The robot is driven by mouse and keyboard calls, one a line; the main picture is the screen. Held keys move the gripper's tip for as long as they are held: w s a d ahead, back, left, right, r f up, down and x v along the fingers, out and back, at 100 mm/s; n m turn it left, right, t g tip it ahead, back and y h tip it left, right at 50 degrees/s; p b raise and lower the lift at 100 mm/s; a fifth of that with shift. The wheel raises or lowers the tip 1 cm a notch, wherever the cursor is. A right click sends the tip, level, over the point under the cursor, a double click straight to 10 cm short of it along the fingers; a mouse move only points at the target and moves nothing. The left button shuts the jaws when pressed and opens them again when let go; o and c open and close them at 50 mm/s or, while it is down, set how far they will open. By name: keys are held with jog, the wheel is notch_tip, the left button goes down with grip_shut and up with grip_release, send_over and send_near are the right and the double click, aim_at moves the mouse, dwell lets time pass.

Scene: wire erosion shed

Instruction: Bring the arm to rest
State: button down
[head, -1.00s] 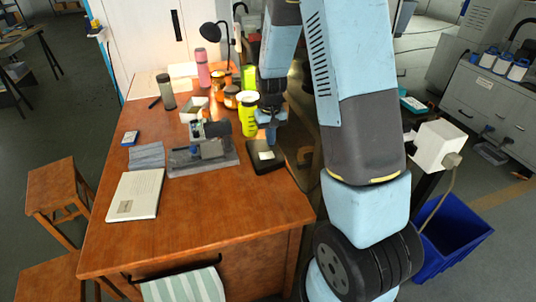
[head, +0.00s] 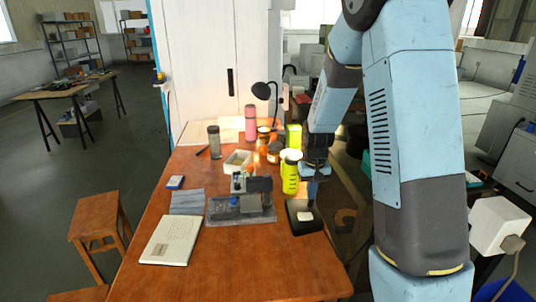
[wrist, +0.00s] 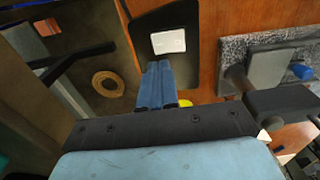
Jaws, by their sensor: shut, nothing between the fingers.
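My gripper (head: 311,187) is above the right edge of the wooden table, over a black tray (head: 297,227) with a small white block (head: 304,216) on it. In the wrist view the blue fingers (wrist: 157,72) are shut together with nothing between them. Their tips are close to the white block (wrist: 168,41) in the picture and the block is apart from them. The black tray (wrist: 190,70) also shows there. My arm comes down from the upper right of the head view.
A grey fixture on a stone plate (head: 240,216) stands left of the tray. A yellow-green bottle (head: 290,176), a pink bottle (head: 250,122) and a black lamp (head: 264,92) stand behind. A notebook (head: 170,240) lies front left. The table's front (head: 245,270) is clear.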

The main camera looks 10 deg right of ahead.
jog(key=s+r+t, duration=0.1)
jog(key=s+r, duration=0.4)
jog(key=r, duration=0.4)
jog(key=s+r+t, duration=0.2)
jog(key=s+r, duration=0.3)
jog(key=r, duration=0.3)
jog(key=s+r+t, duration=0.1)
jog(key=s+r, duration=0.4)
jog(key=s, duration=0.3)
jog(key=s+r+t, duration=0.1)
jog(key=s+r, duration=0.3)
jog(key=s, duration=0.5)
jog(key=shift+d+r+t, duration=0.3)
jog(key=shift+d+r, duration=0.05)
jog(key=shift+d, duration=0.05)
